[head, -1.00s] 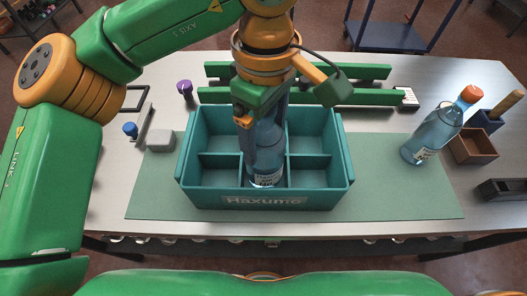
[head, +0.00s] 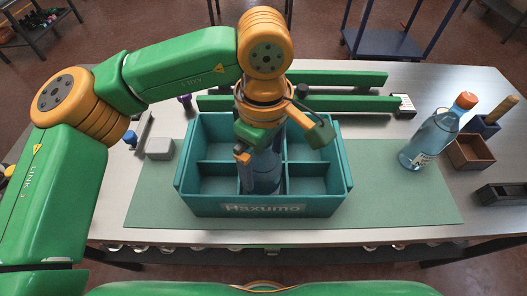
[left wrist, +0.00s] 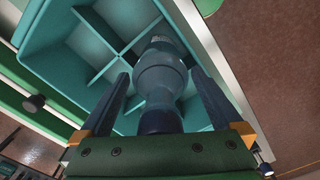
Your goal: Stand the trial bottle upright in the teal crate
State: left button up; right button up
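The trial bottle (head: 266,180), translucent blue with a dark cap, stands about upright in the front middle compartment of the teal crate (head: 262,209). The crate's front wall hides its base. My left gripper (head: 261,166) points down around the bottle. In the left wrist view the bottle (left wrist: 161,82) lies between its two fingers, with a narrow gap on each side, so the gripper looks open. The crate's dividers (left wrist: 98,73) show beyond the bottle there. My right gripper is not in view.
A second blue bottle with an orange cap (head: 428,142) stands right of the crate, near a brown wooden box (head: 471,153). Green rails (head: 350,101) lie behind the crate. A grey block (head: 159,149) lies to its left. The green mat (head: 390,205) is bare at front right.

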pick_arm(q)
notch_tip(320, 180, up, 12)
jog(key=shift+r+p, duration=0.1)
jog(key=shift+p, duration=0.4)
